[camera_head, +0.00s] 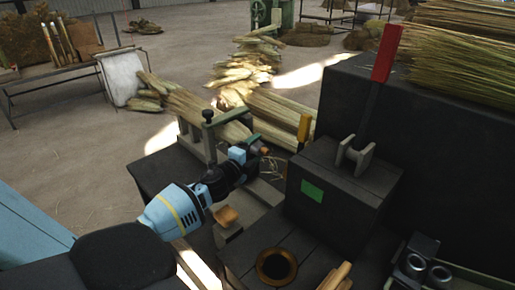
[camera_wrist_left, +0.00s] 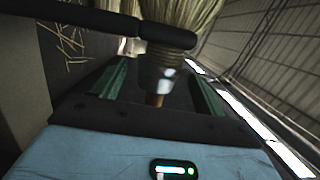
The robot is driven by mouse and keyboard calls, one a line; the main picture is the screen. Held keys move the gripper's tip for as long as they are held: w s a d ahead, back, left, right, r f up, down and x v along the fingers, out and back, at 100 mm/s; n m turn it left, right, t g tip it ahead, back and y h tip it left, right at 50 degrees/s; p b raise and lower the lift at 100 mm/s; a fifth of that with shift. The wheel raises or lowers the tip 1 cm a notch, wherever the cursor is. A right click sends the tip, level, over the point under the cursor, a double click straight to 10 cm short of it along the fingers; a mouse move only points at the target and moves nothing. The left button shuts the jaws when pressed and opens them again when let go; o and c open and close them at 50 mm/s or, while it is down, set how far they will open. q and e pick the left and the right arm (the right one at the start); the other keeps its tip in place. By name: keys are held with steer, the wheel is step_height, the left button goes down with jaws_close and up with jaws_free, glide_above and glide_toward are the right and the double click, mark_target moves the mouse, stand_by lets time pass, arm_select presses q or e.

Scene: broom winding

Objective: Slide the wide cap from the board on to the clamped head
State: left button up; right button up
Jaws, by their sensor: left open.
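The clamped head shows in the left wrist view as a bundle of straw (camera_wrist_left: 185,14) pointing away from my gripper, with a dark clamp bar across it. A grey, shiny, ribbed cap (camera_wrist_left: 160,72) surrounds the narrow end of the straw, and a brown stub (camera_wrist_left: 155,99) shows below it. My left gripper (camera_wrist_left: 160,95) is open, its green-lined fingers on both sides of the cap with gaps visible. In the head view the left gripper (camera_head: 254,147) is beside the clamp frame (camera_head: 208,128), and the cap is largely hidden there. My right gripper is not in view.
A dark box (camera_head: 340,185) with a green patch stands right of the gripper, with a yellow-tipped lever (camera_head: 304,127) and a red-tipped lever (camera_head: 386,55) nearby. Straw bundles (camera_head: 245,75) lie behind.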

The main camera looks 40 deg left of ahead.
mark_target(254, 151)
arm_select(q)
steer(key=shift+s+d, duration=0.2)
steer(key=shift+s, duration=1.25)
steer(key=shift+s+d, duration=0.15)
steer(key=shift+s, duration=1.25)
